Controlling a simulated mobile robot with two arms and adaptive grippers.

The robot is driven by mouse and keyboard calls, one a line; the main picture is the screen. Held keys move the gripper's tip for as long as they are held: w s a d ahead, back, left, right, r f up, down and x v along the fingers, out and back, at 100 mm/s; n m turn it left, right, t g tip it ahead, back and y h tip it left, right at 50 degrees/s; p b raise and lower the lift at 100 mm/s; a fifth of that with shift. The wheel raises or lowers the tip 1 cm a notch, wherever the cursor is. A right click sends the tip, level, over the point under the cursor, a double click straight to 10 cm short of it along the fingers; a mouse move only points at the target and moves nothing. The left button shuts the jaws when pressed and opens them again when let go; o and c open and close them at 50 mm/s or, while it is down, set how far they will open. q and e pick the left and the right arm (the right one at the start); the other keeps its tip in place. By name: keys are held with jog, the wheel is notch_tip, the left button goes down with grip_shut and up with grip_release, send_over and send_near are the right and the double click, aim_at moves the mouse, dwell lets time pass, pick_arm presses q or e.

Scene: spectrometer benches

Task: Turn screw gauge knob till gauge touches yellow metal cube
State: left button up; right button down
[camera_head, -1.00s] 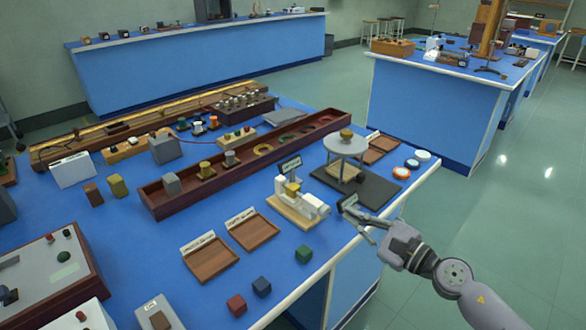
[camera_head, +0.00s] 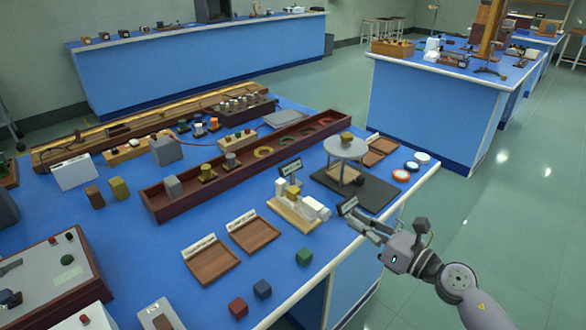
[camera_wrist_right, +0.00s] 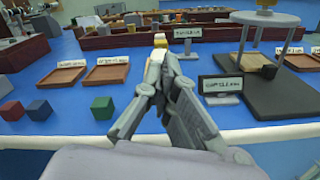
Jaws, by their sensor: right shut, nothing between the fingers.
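The screw gauge (camera_head: 303,206) is a white device on a pale wooden base near the front edge of the blue bench. The yellow metal cube (camera_head: 292,193) sits in it, partly hidden by white parts. In the right wrist view the cube (camera_wrist_right: 160,40) shows just above my fingertips, and my fingers hide most of the gauge. My right gripper (camera_head: 352,218) is shut and empty, right of the gauge's knob end (camera_head: 326,214); it also shows in the right wrist view (camera_wrist_right: 160,60). I cannot tell whether it touches the knob. My left gripper is not in view.
A small black sign (camera_head: 347,206) stands beside my right fingers. A round grey stand (camera_head: 346,148) on a black board (camera_head: 370,190) is behind them. Wooden trays (camera_head: 253,234) and coloured cubes (camera_head: 262,289) lie left. The bench edge (camera_head: 335,262) is in front.

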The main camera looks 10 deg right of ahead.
aim_at(325, 215)
jog(key=w+a+m, duration=0.1)
jog(key=w+a, duration=0.1)
jog(key=w, duration=0.1)
jog(key=w+a+m+p, duration=0.1)
jog(key=shift+w+a+f+m, duration=0.2)
jog(key=shift+w+a+m, duration=0.1)
jog(key=shift+w+a, duration=0.1)
jog(key=shift+w, duration=0.05)
jog(key=shift+r, duration=0.1)
jog(key=shift+r, duration=0.1)
dwell(0.4)
jog(key=shift+a+f, duration=0.1)
jog(key=shift+f, duration=0.1)
dwell(0.4)
jog(key=shift+w+d+f+b, duration=0.1)
jog(key=shift+d+f+b, duration=0.05)
jog(key=shift+d+b, duration=0.15)
